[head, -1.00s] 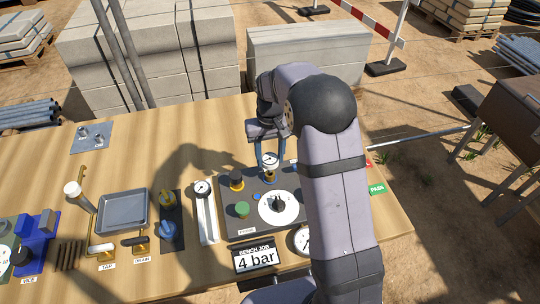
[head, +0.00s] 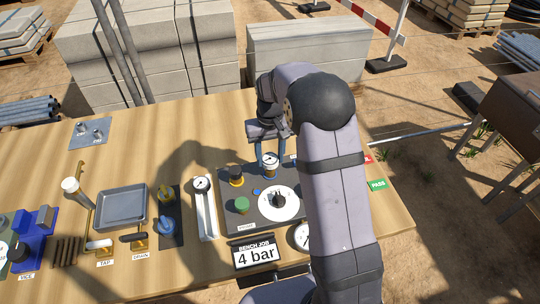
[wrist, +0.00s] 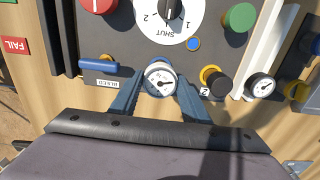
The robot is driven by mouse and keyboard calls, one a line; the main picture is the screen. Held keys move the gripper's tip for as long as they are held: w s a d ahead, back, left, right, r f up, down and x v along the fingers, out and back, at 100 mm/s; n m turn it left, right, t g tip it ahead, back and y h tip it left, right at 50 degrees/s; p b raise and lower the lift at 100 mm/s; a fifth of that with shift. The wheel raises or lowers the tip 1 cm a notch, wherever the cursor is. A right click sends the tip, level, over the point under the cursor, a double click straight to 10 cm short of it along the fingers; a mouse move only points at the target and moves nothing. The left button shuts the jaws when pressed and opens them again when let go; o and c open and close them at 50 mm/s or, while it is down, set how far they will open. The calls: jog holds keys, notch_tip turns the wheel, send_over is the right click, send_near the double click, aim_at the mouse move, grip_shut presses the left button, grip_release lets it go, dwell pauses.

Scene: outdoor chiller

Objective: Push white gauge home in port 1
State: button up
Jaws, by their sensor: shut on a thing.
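The white gauge (wrist: 160,78) has a round white face with a dark needle. It sits between the two blue fingers of my gripper (wrist: 160,86), which is shut on it, and its face looks up at the wrist camera. In the head view the gauge (head: 270,159) stands roughly upright at the far edge of the dark panel (head: 226,212). My gripper (head: 269,163) comes down on it from behind. Port 1 is not visible; the gauge and fingers cover the spot below. I cannot tell how deep the gauge's stem sits.
A yellow-ringed black fitting (wrist: 214,80) by the label 2 stands close beside one finger. A blue BLEED handle (wrist: 99,66) lies on the other side. The panel also carries a SHUT/1/2 dial (wrist: 168,14) and a green knob (wrist: 239,18). Another gauge (head: 202,184) lies in a white holder.

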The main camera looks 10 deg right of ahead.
aim_at(270, 159)
jog(key=shift+f+b, duration=0.45)
jog(key=shift+f, duration=0.35)
jog(key=o, duration=1.6)
jog(key=shift+o, duration=0.5)
jog(key=o, duration=0.4)
jog(key=shift+c, duration=0.2)
notch_tip(270, 159, up, 7)
jog(key=p, duration=0.6)
